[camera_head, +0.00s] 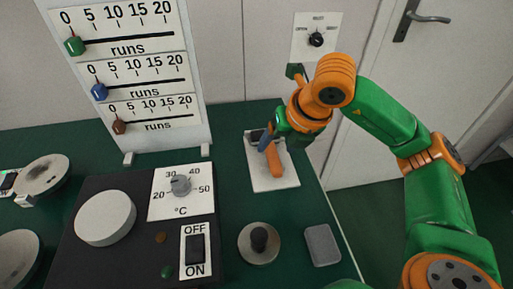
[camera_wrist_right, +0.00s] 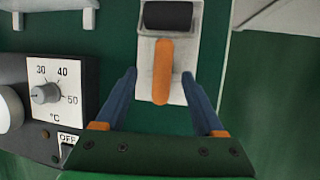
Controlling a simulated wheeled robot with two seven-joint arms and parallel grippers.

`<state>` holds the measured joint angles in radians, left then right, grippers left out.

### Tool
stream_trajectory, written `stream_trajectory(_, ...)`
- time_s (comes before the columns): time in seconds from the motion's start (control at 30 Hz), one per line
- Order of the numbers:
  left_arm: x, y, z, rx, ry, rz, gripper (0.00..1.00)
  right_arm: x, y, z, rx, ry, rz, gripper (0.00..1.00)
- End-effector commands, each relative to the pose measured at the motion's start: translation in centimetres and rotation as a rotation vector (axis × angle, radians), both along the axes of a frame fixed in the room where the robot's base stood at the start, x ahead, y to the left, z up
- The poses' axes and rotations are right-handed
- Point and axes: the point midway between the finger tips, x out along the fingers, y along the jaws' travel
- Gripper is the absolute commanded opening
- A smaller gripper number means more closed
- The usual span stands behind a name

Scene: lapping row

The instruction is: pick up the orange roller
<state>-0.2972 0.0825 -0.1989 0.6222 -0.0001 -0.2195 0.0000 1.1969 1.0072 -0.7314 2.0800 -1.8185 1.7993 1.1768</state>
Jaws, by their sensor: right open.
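The orange roller has an orange handle (camera_head: 274,160) and a dark cylinder, and it lies on a white plate (camera_head: 265,180) on the green table. In the right wrist view its orange handle (camera_wrist_right: 162,72) points toward me, with the black cylinder (camera_wrist_right: 168,15) beyond it. My right gripper (camera_head: 268,140) is over the plate at the roller. In the wrist view its two blue fingers (camera_wrist_right: 161,85) are apart, one on each side of the handle, with nothing held between them. Part of the roller is hidden by the gripper in the head view. My left gripper is not in view.
A round disc with a black knob (camera_head: 259,242) and a grey block (camera_head: 322,245) stand in front of the plate. A dark hotplate panel with a temperature dial (camera_head: 181,185) is to the left. A sliding-scale board (camera_head: 140,130) stands behind. A wall switch (camera_head: 316,40) is at the back.

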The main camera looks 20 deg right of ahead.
Motion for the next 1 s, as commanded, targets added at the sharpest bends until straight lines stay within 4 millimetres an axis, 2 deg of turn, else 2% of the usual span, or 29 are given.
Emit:
stream_trajectory(0.2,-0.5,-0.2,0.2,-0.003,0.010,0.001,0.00,2.0,0.2,-3.7,0.002,0.006,0.000,0.70)
stream_trajectory(0.3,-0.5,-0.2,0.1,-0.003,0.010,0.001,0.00,2.3,0.2,-4.4,0.002,0.003,0.001,0.70)
stream_trajectory(0.47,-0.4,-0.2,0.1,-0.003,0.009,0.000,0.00,2.4,0.3,-4.4,0.002,0.000,0.001,0.70)
stream_trajectory(0.5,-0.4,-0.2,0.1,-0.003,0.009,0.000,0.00,2.4,0.3,-4.4,0.002,0.000,0.001,0.68)
stream_trajectory(0.7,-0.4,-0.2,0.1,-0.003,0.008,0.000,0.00,2.4,0.3,-4.4,0.002,0.001,0.001,0.14)
stream_trajectory(0.77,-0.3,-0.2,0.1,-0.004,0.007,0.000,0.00,2.4,0.3,-4.4,0.002,0.001,0.001,0.00)
stream_trajectory(1.0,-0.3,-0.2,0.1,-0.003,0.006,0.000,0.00,2.4,0.3,-4.4,0.002,0.000,0.001,0.00)
